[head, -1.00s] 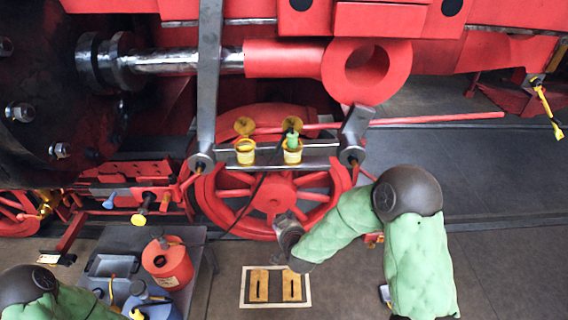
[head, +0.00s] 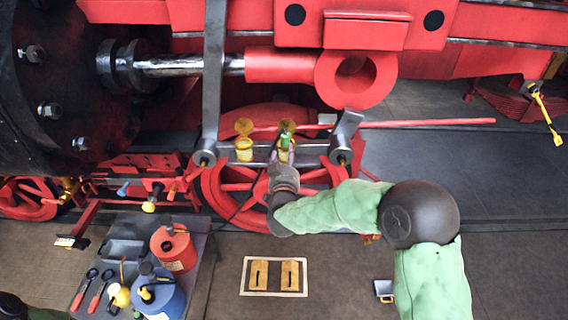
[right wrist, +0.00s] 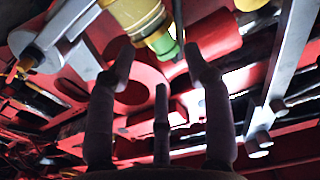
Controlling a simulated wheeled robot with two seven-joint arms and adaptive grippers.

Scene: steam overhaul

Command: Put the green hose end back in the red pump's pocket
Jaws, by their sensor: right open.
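The green hose end (head: 285,139) stands in the right-hand yellow cup (head: 283,155) on the engine's grey bar. In the right wrist view the green hose end (right wrist: 166,46) sticks out of the yellow fitting, between and beyond the fingertips. My right gripper (head: 280,160) is at this cup, partly covering it. In the right wrist view my right gripper (right wrist: 160,62) is open, its fingers apart and empty. The red pump (head: 173,250) stands on the grey cart at lower left, with a dark round opening on top. My left gripper is out of view.
A second yellow cup (head: 244,150) sits to the left on the bar. The grey cart (head: 198,285) also holds a blue can (head: 160,295) and red-handled tools (head: 94,290). Grey links flank the bar. A framed pair of wooden blocks (head: 273,276) lies on the floor.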

